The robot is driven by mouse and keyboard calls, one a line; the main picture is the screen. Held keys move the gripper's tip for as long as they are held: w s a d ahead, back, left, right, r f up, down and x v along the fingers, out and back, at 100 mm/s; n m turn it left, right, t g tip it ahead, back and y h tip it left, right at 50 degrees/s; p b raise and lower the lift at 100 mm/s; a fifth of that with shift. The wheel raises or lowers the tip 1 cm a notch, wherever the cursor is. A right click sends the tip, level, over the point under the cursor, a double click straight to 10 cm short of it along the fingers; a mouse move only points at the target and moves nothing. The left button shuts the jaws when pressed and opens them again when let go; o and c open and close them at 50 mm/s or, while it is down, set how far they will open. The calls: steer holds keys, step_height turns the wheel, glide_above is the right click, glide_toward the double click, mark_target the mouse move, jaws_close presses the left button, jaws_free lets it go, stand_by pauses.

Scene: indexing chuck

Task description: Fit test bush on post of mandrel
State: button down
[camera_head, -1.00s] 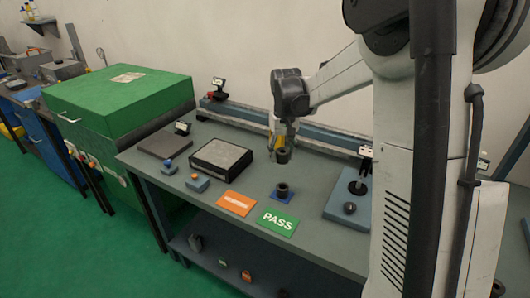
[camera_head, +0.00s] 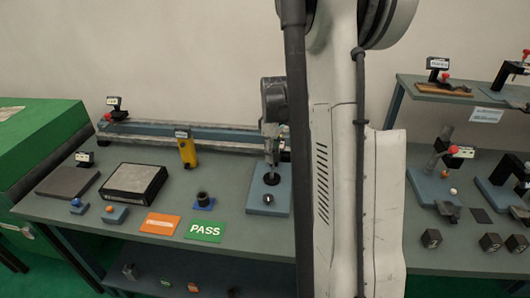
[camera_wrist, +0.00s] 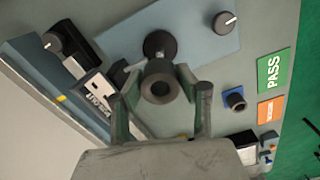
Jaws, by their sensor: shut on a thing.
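My gripper (camera_head: 271,152) points down over the blue-grey plate (camera_head: 257,204) that carries the mandrel. In the wrist view my gripper (camera_wrist: 162,103) is shut on a dark hollow bush (camera_wrist: 159,88), with one finger on each side. The mandrel (camera_wrist: 160,46) shows as a black round base with a short stem running towards the held bush. In the head view its black disc (camera_head: 271,180) lies just under the gripper. The bush overlaps the stem in the wrist view, so I cannot tell whether it is around the post or above it.
Another dark bush (camera_head: 203,198) stands on a small blue pad. A green PASS card (camera_head: 206,230) and an orange card (camera_head: 160,223) lie left of the plate. A black knob (camera_head: 268,198) sits on the plate's front. A yellow device (camera_head: 186,150) and a long rail stand behind.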

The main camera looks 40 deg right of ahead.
mark_target(272, 172)
steer(key=shift+b, duration=0.3)
steer(key=shift+f+b, duration=2.05)
steer(key=shift+f, duration=0.45)
steer(key=shift+f+b, duration=1)
steer(key=shift+b, duration=0.25)
stand_by(1.0)
steer(key=c, duration=1.1)
jaws_free()
steer(key=shift+r, duration=0.1)
step_height(272, 172, up, 12)
